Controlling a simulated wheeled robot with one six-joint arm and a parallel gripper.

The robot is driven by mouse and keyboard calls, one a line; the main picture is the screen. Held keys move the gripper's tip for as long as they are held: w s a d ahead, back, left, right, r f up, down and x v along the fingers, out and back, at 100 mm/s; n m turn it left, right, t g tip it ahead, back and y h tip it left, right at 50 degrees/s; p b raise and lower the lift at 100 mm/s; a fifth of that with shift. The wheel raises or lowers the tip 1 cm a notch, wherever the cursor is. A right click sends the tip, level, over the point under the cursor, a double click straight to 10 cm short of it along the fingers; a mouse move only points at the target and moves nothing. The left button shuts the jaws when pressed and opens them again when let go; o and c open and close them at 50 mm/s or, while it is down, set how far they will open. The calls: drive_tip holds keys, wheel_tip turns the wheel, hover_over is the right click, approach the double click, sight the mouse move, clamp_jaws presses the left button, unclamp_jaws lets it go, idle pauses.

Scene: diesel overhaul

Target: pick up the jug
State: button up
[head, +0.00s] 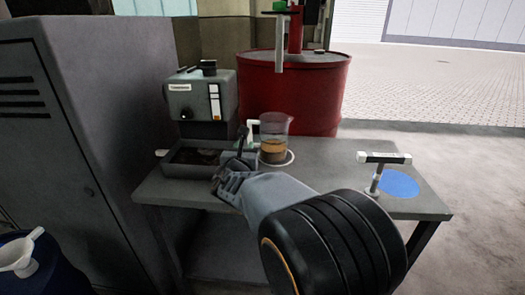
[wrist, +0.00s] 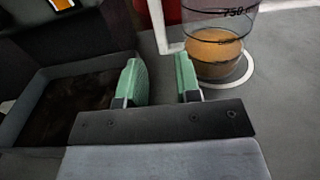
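The jug (head: 274,140) is a clear beaker with brown liquid in its lower part. It stands upright on a white ring on the grey bench, and its pale handle (head: 252,125) points left. In the wrist view the jug (wrist: 218,45) is at the upper right with a "750" mark, and its handle (wrist: 158,22) is at top centre. My gripper (wrist: 158,75) is open and empty, its two green pads apart. The handle lies just beyond the fingertips, roughly in line with the gap. In the head view my gripper (head: 243,146) is left of the jug, partly hidden by my wrist.
A grey machine (head: 202,105) with a dark tray (head: 175,170) stands left of the jug. A red drum (head: 312,90) is behind the bench (head: 330,158). A T-handled tool (head: 378,178) stands beside a blue disc (head: 400,185) at right. A grey cabinet (head: 85,130) is at left.

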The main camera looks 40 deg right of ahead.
sight(248, 139)
drive_tip(key=x, duration=0.6)
drive_tip(key=shift+w+d+f+b, duration=0.1)
drive_tip(key=shift+w+d+b, duration=0.1)
drive_tip(key=shift+b, duration=0.2)
drive_tip(key=x, duration=0.1)
drive_tip(key=b+x, duration=0.1)
drive_tip(key=x, duration=0.1)
drive_tip(key=shift+w+d+f, duration=0.1)
drive_tip(key=shift+w+f, duration=0.15)
drive_tip(key=shift+w, duration=0.05)
drive_tip(key=shift+x, duration=0.75)
drive_tip(key=shift+r, duration=0.1)
drive_tip(key=shift+c, duration=0.5)
clamp_jaws()
drive_tip(key=shift+r, duration=0.1)
